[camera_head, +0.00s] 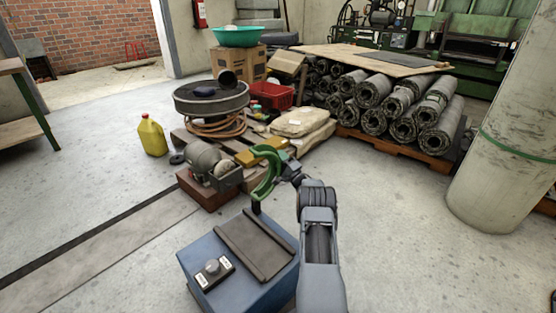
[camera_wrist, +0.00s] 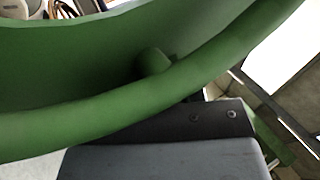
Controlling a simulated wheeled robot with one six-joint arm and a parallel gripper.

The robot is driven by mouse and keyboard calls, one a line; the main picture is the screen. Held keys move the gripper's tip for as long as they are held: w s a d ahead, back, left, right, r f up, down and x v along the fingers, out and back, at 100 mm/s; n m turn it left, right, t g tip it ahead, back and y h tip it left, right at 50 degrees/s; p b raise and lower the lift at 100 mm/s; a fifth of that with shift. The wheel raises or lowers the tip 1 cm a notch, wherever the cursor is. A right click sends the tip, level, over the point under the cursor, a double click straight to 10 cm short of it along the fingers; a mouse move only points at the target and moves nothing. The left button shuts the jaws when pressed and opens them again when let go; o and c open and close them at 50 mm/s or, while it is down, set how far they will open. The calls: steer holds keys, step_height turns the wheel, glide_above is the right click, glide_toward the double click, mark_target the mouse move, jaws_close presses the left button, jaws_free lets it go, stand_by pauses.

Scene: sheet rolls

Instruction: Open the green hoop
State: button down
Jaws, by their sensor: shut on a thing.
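The green hoop (camera_head: 265,182) is a curved band standing above the floor, just beyond the blue box. In the wrist view, a dark jaw (camera_wrist: 190,122) lies against the rolled edge; the fingertips are hidden.
A blue box (camera_head: 215,255) with a control knob stands close in front. A motor on a brown block (camera_head: 207,190) and a yellow block (camera_head: 258,156) are near the hoop. Sacks (camera_head: 300,122) and stacked rolls (camera_head: 405,110) lie behind. A concrete pillar (camera_head: 505,150) stands right; floor between is clear.

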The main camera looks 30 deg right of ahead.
steer(key=shift+d, duration=0.1)
stand_by(0.3)
steer(key=c, duration=0.7)
jaws_free()
steer(key=shift+c, duration=0.2)
steer(key=shift+s+f, duration=0.1)
steer(key=p+v, duration=0.4)
steer(key=v, duration=0.9)
steer(key=shift+s+f, duration=0.2)
steer(key=shift+s, duration=0.15)
